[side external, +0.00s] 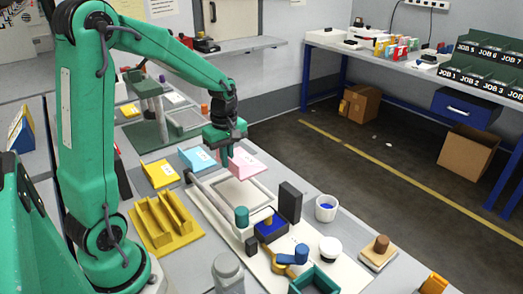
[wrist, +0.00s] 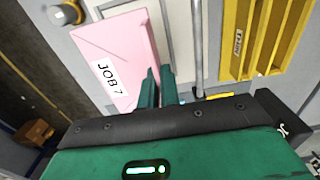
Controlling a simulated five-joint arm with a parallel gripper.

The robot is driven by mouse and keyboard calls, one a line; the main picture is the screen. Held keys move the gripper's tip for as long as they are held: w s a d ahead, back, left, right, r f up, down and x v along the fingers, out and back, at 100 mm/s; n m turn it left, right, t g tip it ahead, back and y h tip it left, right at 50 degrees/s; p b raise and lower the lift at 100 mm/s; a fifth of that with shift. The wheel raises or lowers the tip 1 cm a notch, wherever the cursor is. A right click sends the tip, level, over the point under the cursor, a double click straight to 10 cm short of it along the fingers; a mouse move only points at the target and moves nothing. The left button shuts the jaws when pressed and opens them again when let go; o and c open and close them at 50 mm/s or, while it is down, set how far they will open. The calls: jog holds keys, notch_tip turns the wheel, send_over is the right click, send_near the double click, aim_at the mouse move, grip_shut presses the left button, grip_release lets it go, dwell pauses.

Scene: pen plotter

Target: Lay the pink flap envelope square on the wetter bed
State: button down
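The pink flap envelope (side external: 247,163) is at the far end of the wetter bed (side external: 238,194), a pale framed panel on a white base. In the wrist view the envelope (wrist: 118,45) shows a JOB 7 label and covers part of the bed. My gripper (side external: 227,160) is at the envelope's left edge. In the wrist view its fingers (wrist: 161,88) are close together at the envelope's right edge and look shut on it. The envelope looks raised above the bed, at an angle to the frame. The exact grip and height are hard to see.
Blue (side external: 197,158) and yellow (side external: 160,173) envelopes lie left of the bed. A yellow rack (side external: 183,237) stands nearer. A green cylinder (side external: 241,215), a dark block (side external: 290,202) and a white cup (side external: 326,207) stand near the bed. A bar runs along the bed's left side.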

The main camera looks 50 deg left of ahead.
jog(key=shift+s+d, duration=0.2)
jog(key=shift+s, duration=0.1)
jog(key=shift+f, duration=0.15)
jog(key=shift+f, duration=4.9)
jog(key=shift+f, duration=0.15)
jog(key=c, duration=1.6)
grip_release()
jog(key=shift+r, duration=0.2)
notch_tip(320, 180, up, 12)
jog(key=shift+d, duration=0.1)
